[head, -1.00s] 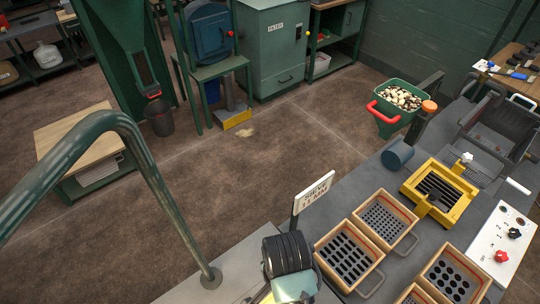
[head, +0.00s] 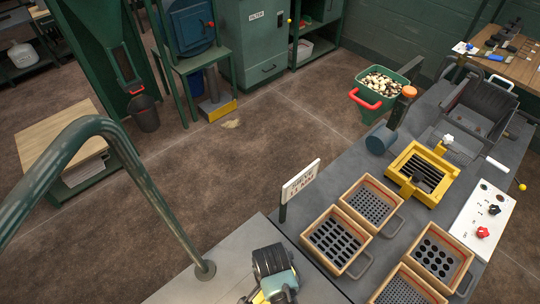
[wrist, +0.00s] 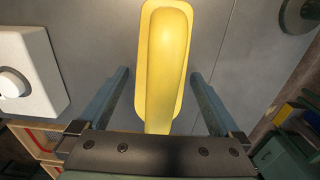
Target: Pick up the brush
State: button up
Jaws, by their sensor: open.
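A long yellow thing (wrist: 165,60), which I take to be the brush, lies on the grey bench top (wrist: 95,45) in the wrist view. It has a raised narrow body over a wider rounded yellow base. No bristles show. My gripper (wrist: 159,74) is open, with one finger on each side of it and a gap visible on both sides. The near end of the yellow thing runs under the gripper's dark palm. In the head view my wrist covers most of it, and only a little yellow (head: 259,297) shows at the bottom edge.
A white block with a round knob (wrist: 14,83) stands left in the wrist view. In the head view, a green railing post (head: 203,266), a sign (head: 301,182) and several sieve trays (head: 335,265) are near my wrist. The brown floor beyond is open.

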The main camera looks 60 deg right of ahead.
jog(key=shift+c, duration=0.3)
jog(key=c, duration=1.4)
jog(key=shift+o, duration=0.2)
jog(key=shift+r, duration=0.15)
notch_tip(320, 180, up, 10)
jog(key=shift+f+b, duration=0.1)
jog(key=shift+b, duration=0.35)
